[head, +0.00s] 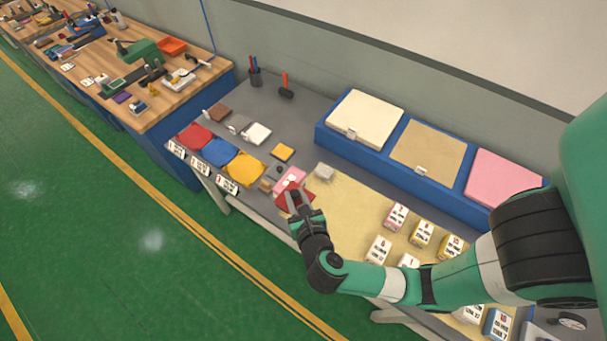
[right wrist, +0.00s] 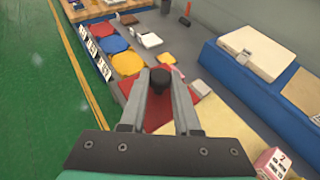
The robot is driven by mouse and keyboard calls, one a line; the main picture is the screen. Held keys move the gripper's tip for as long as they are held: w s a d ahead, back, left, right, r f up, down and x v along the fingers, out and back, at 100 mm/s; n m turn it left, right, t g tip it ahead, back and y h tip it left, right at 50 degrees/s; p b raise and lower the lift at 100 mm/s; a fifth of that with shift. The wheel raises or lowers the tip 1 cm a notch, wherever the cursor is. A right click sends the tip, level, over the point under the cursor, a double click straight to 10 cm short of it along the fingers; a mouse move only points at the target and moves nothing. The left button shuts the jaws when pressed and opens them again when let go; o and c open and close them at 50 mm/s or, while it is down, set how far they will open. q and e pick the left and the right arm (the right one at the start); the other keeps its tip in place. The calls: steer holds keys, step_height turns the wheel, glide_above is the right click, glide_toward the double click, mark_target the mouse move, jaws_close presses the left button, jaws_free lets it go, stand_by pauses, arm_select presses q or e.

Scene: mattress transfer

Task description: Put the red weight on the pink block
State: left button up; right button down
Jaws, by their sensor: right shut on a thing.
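The red weight (head: 283,198) shows as a red shape at the fingertips of my right gripper (head: 294,203). In the right wrist view, my right gripper (right wrist: 160,82) is shut on its dark knob, with red (right wrist: 154,112) below and between the fingers. I cannot tell whether weight and block touch. A large pink pad (head: 504,179) lies at the right end of the blue platform. My left gripper is not in view.
Red (head: 194,136), blue (head: 219,152) and yellow (head: 244,168) pads lie to the left. A cream pad (head: 365,118) and tan pad (head: 428,151) lie on the blue platform (head: 378,160). Several numbered blocks stand on the tan surface (head: 349,211). A grey block (head: 324,172) stands nearby.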

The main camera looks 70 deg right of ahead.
mark_target(290, 177)
steer(key=shift+w+a+r+t, duration=0.35)
steer(key=shift+a+r, duration=0.1)
steer(key=shift+r, duration=0.1)
steer(key=shift+f, duration=0.1)
steer(key=w+d+f, duration=0.1)
steer(key=d+f, duration=0.2)
steer(key=d, duration=0.1)
steer(key=w+d+f+b, duration=0.1)
steer(key=w+d+f, duration=0.1)
steer(key=d+f, duration=0.1)
steer(key=w+d+f+b, duration=0.1)
steer(key=w+d+f, duration=0.1)
steer(key=d+f, duration=0.1)
steer(key=shift+w+d, duration=0.2)
steer(key=shift+d, duration=0.7)
steer(key=shift+w+d+f, duration=0.15)
steer(key=shift+w+d, duration=0.05)
steer(key=shift+d, duration=0.05)
steer(key=f, duration=0.1)
steer(key=f+b, duration=0.2)
steer(key=shift+w+d+f, duration=0.1)
steer(key=shift+d, duration=0.15)
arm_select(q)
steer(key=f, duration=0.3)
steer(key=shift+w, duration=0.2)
arm_select(e)
steer(key=shift+f, duration=0.2)
